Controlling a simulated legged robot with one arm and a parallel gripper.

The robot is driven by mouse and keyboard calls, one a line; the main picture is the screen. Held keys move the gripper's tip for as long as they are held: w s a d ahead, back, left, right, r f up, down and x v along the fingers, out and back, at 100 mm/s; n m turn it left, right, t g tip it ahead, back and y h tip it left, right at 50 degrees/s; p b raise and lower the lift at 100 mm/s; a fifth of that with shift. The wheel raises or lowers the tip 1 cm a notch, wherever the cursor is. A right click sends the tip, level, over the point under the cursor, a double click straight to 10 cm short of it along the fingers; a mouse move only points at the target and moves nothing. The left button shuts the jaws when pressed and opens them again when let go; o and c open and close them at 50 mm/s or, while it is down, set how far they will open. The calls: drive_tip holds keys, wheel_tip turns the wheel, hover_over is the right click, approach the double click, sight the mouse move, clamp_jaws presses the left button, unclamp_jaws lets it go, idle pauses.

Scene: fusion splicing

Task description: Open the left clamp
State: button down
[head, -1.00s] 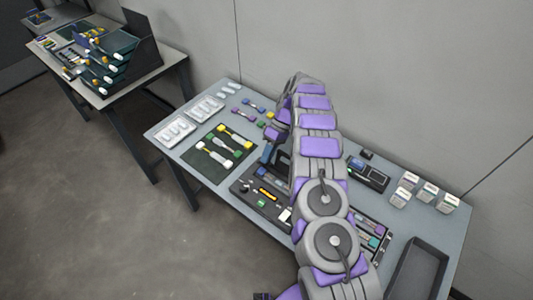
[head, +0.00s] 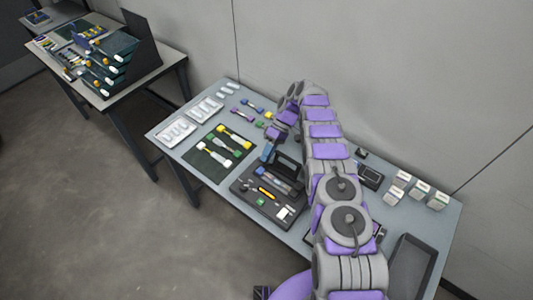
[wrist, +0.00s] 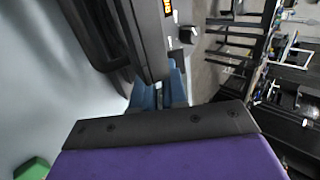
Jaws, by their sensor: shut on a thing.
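The splicer is a dark device (head: 288,163) on the table in the head view, just right of my gripper (head: 268,152). In the wrist view, the dark device (wrist: 148,35) fills the upper middle, with a small orange display on it. The blue fingers of my gripper (wrist: 166,92) reach to its lower edge, close together. They are shut on a small part at the device's side, seemingly the left clamp. The clamp itself is mostly hidden by the fingers and the purple gripper body, so its angle cannot be told.
A tool tray (head: 245,191) with an orange-handled tool lies in front of the splicer. An empty dark bin (head: 398,282) is at the right end. My arm covers the table's middle right.

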drive_tip(key=shift+d, duration=0.15)
drive_tip(key=c, duration=1.2)
unclamp_jaws()
drive_tip(key=shift+o, duration=0.2)
